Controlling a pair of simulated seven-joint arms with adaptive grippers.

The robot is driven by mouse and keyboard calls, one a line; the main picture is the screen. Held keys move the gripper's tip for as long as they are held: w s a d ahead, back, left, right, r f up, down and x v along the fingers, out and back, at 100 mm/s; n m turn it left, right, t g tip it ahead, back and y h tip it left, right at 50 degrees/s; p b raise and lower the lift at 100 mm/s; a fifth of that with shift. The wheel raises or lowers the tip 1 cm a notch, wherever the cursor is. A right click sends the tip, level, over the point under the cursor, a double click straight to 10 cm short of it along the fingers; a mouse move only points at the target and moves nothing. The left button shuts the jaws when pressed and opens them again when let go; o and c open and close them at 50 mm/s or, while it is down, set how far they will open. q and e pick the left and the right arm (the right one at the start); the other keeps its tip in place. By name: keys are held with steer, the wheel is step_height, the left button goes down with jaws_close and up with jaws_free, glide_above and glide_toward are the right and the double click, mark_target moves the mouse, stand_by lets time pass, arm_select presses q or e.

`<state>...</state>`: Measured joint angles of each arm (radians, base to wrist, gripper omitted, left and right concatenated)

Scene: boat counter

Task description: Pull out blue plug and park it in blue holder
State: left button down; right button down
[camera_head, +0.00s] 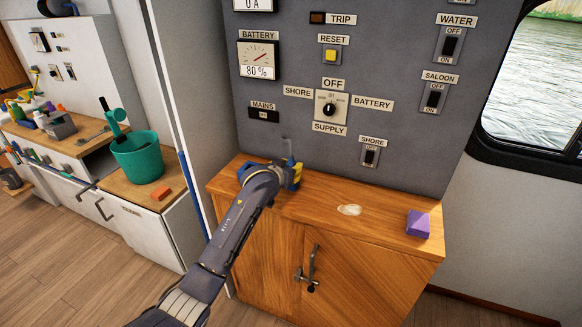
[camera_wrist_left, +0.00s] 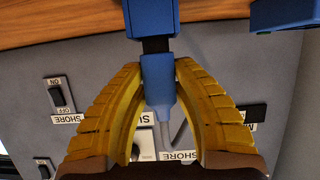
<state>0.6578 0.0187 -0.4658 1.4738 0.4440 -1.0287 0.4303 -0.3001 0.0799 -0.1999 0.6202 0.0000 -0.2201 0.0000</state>
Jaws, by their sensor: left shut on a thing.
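My left gripper (camera_head: 292,177) is by the grey panel, just above the left part of the wooden counter. In the left wrist view its yellow fingers (camera_wrist_left: 159,72) are shut on the blue plug (camera_wrist_left: 158,82), with a pale cable trailing from it. A dark section shows between the plug and a larger blue block (camera_wrist_left: 148,17) at the counter; I cannot tell how deep the plug sits. A second blue block (camera_wrist_left: 284,14) is at the top right. I cannot tell which block is the blue holder. In the head view, a bit of blue (camera_head: 291,163) shows at the fingers. My right gripper is out of view.
The grey panel (camera_head: 345,155) with switches stands right behind the counter (camera_head: 320,205). A purple block (camera_head: 418,224) and a pale oval patch (camera_head: 349,210) are on the counter to the right. A green bucket (camera_head: 138,158) and orange block (camera_head: 161,193) are on the left cabinet.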

arm_select(q)
steer(key=shift+f, duration=0.6)
steer(key=c, duration=1.1)
jaws_free()
steer(key=shift+o, duration=0.2)
steer(key=v, duration=1.2)
